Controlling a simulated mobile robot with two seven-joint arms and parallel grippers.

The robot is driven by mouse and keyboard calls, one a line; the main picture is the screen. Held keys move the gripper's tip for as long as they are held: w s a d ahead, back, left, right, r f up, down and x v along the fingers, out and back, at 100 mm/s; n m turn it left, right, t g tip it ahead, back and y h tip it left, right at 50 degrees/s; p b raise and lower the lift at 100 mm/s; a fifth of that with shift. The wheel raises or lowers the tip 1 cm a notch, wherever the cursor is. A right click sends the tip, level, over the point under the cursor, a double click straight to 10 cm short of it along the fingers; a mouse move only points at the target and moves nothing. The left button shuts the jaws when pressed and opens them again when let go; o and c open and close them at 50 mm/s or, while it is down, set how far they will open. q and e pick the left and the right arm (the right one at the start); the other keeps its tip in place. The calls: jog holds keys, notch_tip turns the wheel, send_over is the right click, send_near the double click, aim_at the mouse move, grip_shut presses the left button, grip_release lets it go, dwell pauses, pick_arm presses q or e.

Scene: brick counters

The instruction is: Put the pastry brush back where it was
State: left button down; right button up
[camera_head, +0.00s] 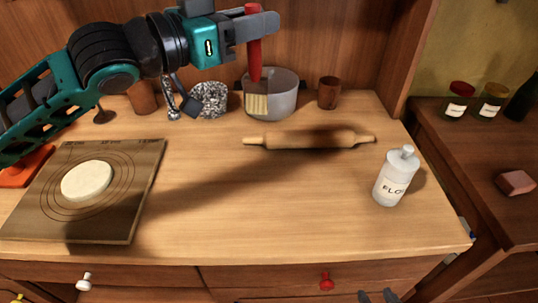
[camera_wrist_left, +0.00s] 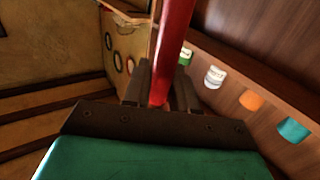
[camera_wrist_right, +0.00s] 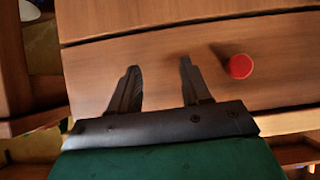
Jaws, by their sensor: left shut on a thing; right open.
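The pastry brush (camera_head: 254,50) has a red handle and pale bristles. My left gripper (camera_head: 262,20) is shut on its handle near the top, and the brush hangs upright, bristles down. The bristles show in front of a grey metal pot (camera_head: 285,96) at the back of the counter; I cannot tell whether they touch it. The red handle (camera_wrist_left: 172,50) also shows between the fingers in the left wrist view. My right gripper (camera_wrist_right: 158,90) is open and empty, in front of a wooden drawer with a red knob (camera_wrist_right: 240,66).
A rolling pin (camera_head: 310,140) lies in front of the pot. A brown cup (camera_head: 328,92) stands right of it, a silvery patterned object (camera_head: 208,99) left. A flour bottle (camera_head: 394,178) stands at right; a board (camera_head: 125,210) with dough (camera_head: 87,181) lies at left. The counter's front middle is clear.

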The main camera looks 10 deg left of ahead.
pick_arm(q)
notch_tip(320, 180, down, 20)
jog(key=b, duration=0.2)
jog(key=shift+b, duration=0.3)
jog(key=shift+r, duration=0.1)
jog(key=c, duration=0.9)
grip_release()
jog(key=v, duration=1.2)
jog(key=shift+b, duration=0.45)
